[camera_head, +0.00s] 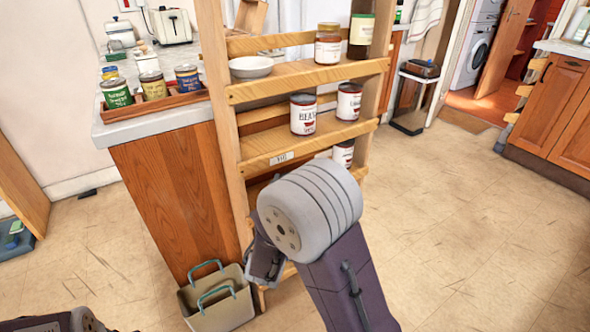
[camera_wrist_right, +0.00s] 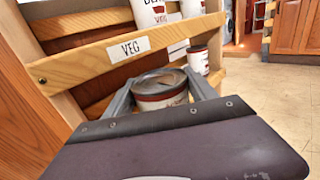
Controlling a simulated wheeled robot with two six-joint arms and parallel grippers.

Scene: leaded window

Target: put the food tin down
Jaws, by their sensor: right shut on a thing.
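In the right wrist view my right gripper (camera_wrist_right: 160,88) is shut on a food tin (camera_wrist_right: 160,98) with a white and dark red label and a metal lid. The tin looks upright, at the wooden rack (camera_wrist_right: 70,62), below the rail with the VEG label (camera_wrist_right: 128,47). I cannot tell whether its base touches a shelf. A similar tin (camera_wrist_right: 198,62) stands behind it to the right and also shows in the head view (camera_head: 343,152). In the head view my right arm hides the held tin and the fingers. My left gripper is out of view.
A BEANS tin (camera_head: 303,114) and another tin (camera_head: 348,101) stand on the shelf above. Jars (camera_head: 328,45) and a white bowl (camera_head: 251,67) are on the upper shelf. A grey basket (camera_head: 218,302) is on the floor by the rack. The floor at right is clear.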

